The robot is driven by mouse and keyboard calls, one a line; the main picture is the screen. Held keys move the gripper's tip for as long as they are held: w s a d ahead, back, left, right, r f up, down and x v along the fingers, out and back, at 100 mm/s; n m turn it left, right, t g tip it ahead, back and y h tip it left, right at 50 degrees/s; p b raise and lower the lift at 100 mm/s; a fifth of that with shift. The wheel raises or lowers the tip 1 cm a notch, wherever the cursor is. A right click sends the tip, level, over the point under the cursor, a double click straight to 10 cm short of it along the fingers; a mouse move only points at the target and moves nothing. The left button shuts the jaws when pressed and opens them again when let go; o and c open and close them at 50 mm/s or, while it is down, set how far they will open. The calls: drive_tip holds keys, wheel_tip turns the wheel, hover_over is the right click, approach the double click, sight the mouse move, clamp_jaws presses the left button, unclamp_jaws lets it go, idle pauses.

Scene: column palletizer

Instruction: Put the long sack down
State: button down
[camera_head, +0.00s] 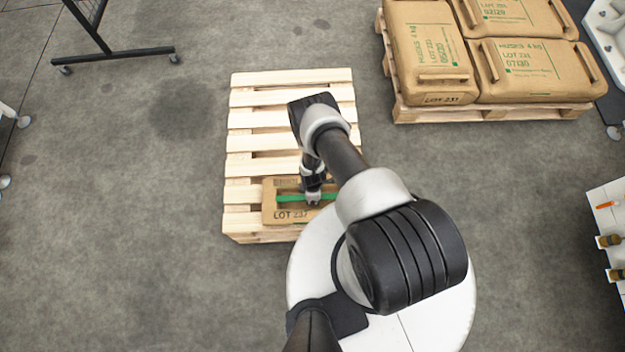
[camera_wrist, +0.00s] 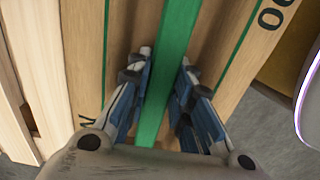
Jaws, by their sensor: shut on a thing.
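The long sack (camera_head: 278,213) is tan, with a green band and "LOT 237" print. In the wrist view, my gripper (camera_wrist: 165,60) has a blue-padded finger on each side of the green strip, with the sack (camera_wrist: 225,70) beneath. I cannot tell whether the sack touches the slats or hangs just above them.
The pallet's far slats are bare. A second pallet (camera_head: 480,114) at the upper right bears several tan sacks (camera_head: 530,75). A black wheeled stand (camera_head: 115,54) is at the upper left. A white shelf with small items (camera_head: 608,240) is at the right edge. The floor left of the pallet is clear.

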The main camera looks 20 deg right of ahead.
drive_tip(key=shift+w+f, duration=0.1)
drive_tip(key=shift+f, duration=0.1)
drive_tip(key=shift+f, duration=0.15)
drive_tip(key=c, duration=1.4)
unclamp_jaws()
drive_tip(key=shift+c, duration=0.2)
